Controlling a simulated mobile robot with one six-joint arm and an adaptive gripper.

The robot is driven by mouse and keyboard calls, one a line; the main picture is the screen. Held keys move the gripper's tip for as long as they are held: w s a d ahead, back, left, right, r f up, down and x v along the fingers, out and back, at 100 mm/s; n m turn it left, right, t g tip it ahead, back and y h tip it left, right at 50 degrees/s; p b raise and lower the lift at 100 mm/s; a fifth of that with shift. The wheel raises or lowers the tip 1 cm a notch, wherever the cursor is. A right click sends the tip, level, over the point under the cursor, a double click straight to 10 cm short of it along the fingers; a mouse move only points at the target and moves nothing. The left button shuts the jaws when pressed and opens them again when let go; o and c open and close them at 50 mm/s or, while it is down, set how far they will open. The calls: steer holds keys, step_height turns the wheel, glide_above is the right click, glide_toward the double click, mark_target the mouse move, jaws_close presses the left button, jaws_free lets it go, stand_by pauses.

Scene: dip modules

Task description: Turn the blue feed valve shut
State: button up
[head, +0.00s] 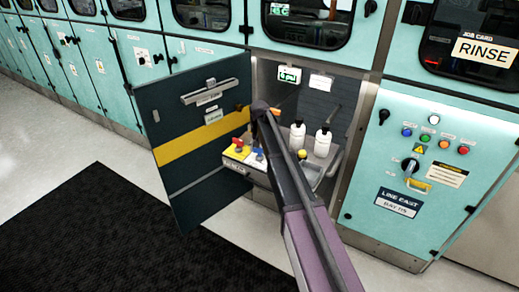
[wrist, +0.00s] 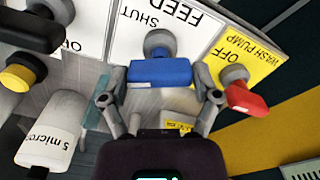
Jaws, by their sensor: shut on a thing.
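The blue feed valve (wrist: 160,72) has a bar handle on a grey round stem, below a white FEED label (wrist: 170,15) that reads upside down in the wrist view. The word SHUT shows on the label. The handle lies crosswise in that picture. My gripper (wrist: 160,80) has one finger at each end of the blue handle and is shut on it. In the head view, the blue valve (head: 259,155) is small on the panel inside the open cabinet. My arm covers part of the bay, and my fingers cannot be made out there.
A red wash pump valve (wrist: 240,96) on a yellow OFF label sits close at right in the wrist view. A white "5 micron" cylinder (wrist: 50,130) and a yellow-ended black part (wrist: 18,75) are at left. The dark cabinet door (head: 195,140) stands open. White bottles (head: 297,135) stand inside.

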steer(key=m, duration=0.5)
steer(key=shift+a, duration=0.1)
stand_by(0.4)
steer(key=o, duration=1)
steer(key=shift+c, duration=0.2)
